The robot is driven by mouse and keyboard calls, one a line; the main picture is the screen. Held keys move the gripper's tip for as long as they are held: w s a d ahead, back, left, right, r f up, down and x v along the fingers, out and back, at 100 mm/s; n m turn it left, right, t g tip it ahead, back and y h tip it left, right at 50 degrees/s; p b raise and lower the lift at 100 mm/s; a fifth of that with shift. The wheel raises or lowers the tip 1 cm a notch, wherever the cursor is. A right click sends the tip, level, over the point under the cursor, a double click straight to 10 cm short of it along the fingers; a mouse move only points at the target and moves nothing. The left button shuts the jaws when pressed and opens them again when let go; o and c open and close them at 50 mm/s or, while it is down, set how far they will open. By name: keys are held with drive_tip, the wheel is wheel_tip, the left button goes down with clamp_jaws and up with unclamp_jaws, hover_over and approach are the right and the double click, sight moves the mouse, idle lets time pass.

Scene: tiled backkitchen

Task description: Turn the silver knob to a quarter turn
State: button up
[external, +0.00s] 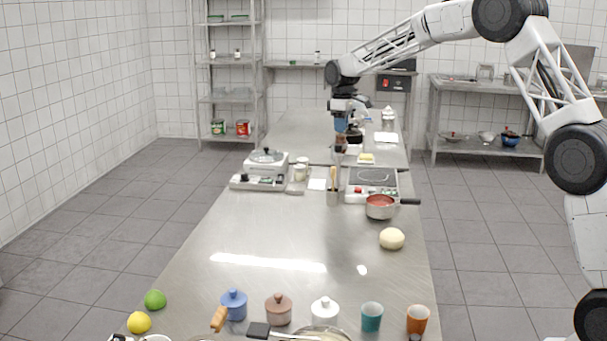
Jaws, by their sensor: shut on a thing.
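My gripper (341,146) points down over the far part of the long steel counter, seen small and from a distance. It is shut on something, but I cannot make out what. I cannot pick out the silver knob for certain. A hotplate unit (373,176) stands just right of and nearer than my gripper, with small red and pale details along its front. A white appliance (265,163) on a base with small controls (256,183) stands to the left. The details are too small to tell a knob's angle.
A saucepan with red contents (380,208) and a pale round ball (391,239) are nearer. Lidded pots, cups and fruit line the front. The counter's middle (270,235) is clear.

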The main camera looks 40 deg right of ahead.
drive_tip(key=shift+m, duration=0.4)
drive_tip(key=m, duration=0.8)
drive_tip(key=shift+m, duration=0.3)
drive_tip(key=m, duration=0.4)
drive_tip(key=shift+m, duration=0.3)
drive_tip(key=shift+r+m, duration=0.1)
drive_tip(key=shift+m, duration=1.8)
drive_tip(key=o, duration=0.9)
drive_tip(key=shift+o, duration=0.2)
